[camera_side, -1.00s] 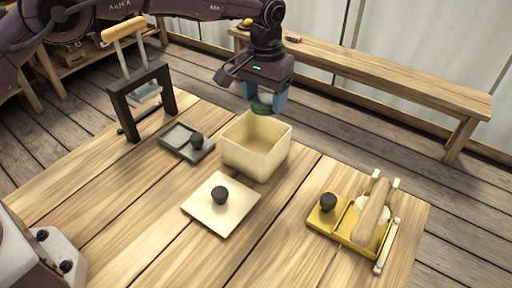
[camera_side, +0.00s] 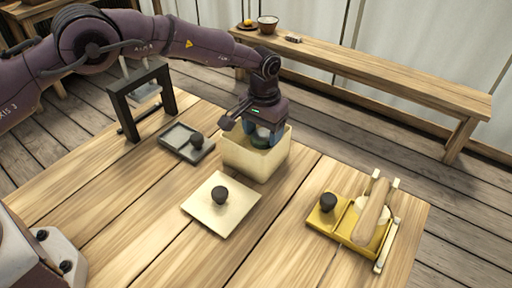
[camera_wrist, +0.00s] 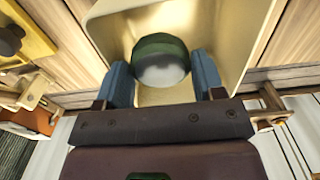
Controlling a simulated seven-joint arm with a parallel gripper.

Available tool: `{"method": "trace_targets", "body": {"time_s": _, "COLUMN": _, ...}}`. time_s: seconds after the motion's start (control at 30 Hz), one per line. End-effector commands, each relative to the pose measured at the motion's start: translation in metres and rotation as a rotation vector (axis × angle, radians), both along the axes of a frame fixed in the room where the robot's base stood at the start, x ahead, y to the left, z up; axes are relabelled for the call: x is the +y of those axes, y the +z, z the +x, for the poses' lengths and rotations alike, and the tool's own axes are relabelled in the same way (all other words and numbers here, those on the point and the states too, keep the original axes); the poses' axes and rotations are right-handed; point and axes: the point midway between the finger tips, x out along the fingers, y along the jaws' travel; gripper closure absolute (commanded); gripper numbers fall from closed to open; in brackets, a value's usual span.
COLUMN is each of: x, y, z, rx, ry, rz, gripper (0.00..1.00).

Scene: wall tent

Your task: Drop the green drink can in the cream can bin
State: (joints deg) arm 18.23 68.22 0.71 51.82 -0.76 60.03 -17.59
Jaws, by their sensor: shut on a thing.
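My gripper (camera_side: 262,136) points down inside the mouth of the cream can bin (camera_side: 252,166). It is shut on the green drink can (camera_wrist: 161,58), which sits between the blue fingers (camera_wrist: 162,80) in the wrist view. The can shows a green side and a pale grey end. In the side view the can (camera_side: 261,140) is mostly hidden by the gripper and the bin's rim. The bin is a square open box on the wooden table, and its inner walls (camera_wrist: 228,28) surround the can in the wrist view.
A cream lid with a dark knob (camera_side: 222,204) lies in front of the bin. A grey tray (camera_side: 186,142) with a dark knob is left, near a black frame (camera_side: 142,100). A yellow tray (camera_side: 345,221) with a roller is right. A bench (camera_side: 370,80) stands behind.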

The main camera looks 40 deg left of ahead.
Motion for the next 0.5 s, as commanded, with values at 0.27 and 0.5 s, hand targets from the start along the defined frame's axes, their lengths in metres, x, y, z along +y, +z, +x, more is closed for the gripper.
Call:
{"method": "trace_targets", "body": {"time_s": 0.27, "x": -0.0001, "y": -0.0002, "z": 0.0003, "rx": -0.001, "ry": 0.0, "rz": 0.0, "gripper": 0.31}}
{"method": "trace_targets", "body": {"time_s": 0.5, "x": -0.0003, "y": 0.0, "z": 0.0003, "rx": -0.001, "ry": 0.0, "rz": -0.001, "gripper": 0.08}}
